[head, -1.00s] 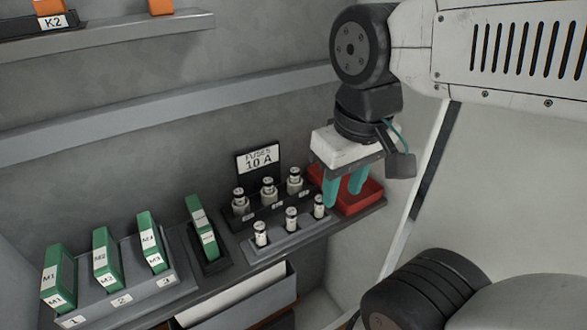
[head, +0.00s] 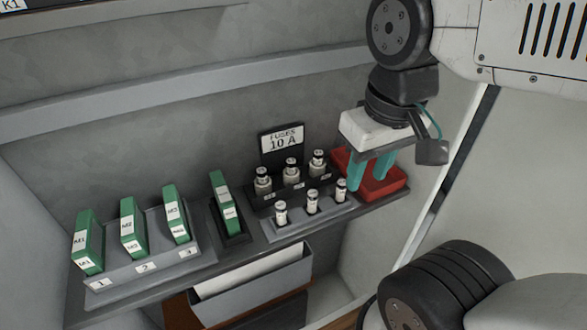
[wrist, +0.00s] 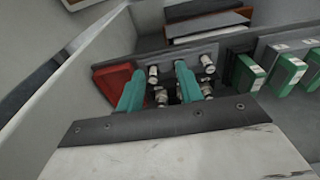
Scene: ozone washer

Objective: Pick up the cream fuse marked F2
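The marks on the fuses are too small to read, so I cannot tell which is F2. My gripper (head: 371,175) is above the shelf, by the right front fuse and the red tray. Its teal fingers are apart with nothing held; the wrist view also shows them spread (wrist: 160,90), with fuses beyond and between them.
A red tray (head: 398,181) sits at the shelf's right end, close to my fingers. Green modules (head: 132,230) stand in a numbered grey rack at left, with another green module (head: 224,203) beside it. A grey bin (head: 255,284) is below the shelf. A wall ledge runs above.

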